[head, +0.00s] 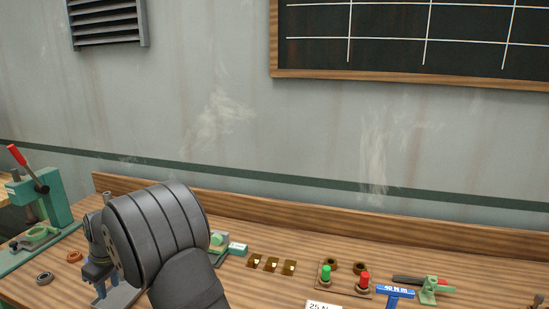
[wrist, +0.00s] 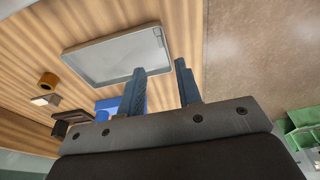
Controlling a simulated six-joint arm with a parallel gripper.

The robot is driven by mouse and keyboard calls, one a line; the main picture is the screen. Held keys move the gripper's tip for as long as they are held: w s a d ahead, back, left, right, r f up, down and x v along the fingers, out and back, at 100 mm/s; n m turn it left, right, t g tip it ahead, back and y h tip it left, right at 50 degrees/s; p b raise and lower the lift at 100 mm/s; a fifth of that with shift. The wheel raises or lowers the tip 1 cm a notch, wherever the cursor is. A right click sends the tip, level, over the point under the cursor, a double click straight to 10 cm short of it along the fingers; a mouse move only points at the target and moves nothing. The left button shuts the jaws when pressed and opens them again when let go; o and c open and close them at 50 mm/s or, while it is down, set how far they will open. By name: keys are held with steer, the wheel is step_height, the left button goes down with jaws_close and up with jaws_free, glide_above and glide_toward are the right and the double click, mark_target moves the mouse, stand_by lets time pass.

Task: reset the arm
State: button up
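My gripper (wrist: 163,78) shows in the wrist view with its two blue-grey fingers apart and nothing between them. A flat grey tray (wrist: 90,66) lies on the wooden bench beyond the fingertips and looks empty. In the head view my gripper (head: 102,287) points down over the left part of the bench. It is partly hidden behind my own thick dark arm links.
A green press with a red lever (head: 42,200) stands at the far left. Two rings (head: 44,278) lie near it. Several small brown plates (head: 271,264), red and green buttons (head: 326,272) and a green clamp (head: 432,290) sit to the right. A back ledge (head: 300,222) borders the bench.

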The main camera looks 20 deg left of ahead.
steer(key=x, duration=0.7)
steer(key=shift+f, duration=0.1)
steer(key=shift+a, duration=0.2)
steer(key=v, duration=0.3)
steer(key=shift+a+r, duration=0.3)
steer(key=shift+r, duration=0.15)
steer(key=w+d+r+m+h, duration=0.1)
steer(key=w+d+r+m, duration=0.35)
steer(key=d, duration=0.45)
steer(key=w+d+r+m+t, duration=0.1)
steer(key=w+d+r+m, duration=0.2)
steer(key=w+d+r, duration=0.45)
steer(key=w+d+r+m+h, duration=0.1)
steer(key=w+d+r+m, duration=0.3)
steer(key=d, duration=0.7)
steer(key=shift+n, duration=0.25)
steer(key=s+a+f, duration=0.1)
steer(key=a+f, duration=0.1)
steer(key=a, duration=0.1)
steer(key=s+a+f, duration=0.1)
steer(key=a+f, duration=0.2)
steer(key=a, duration=0.1)
steer(key=s+a+f, duration=0.1)
steer(key=a+f, duration=0.1)
steer(key=a, duration=0.2)
steer(key=shift+s+f, duration=0.15)
steer(key=shift+s, duration=0.15)
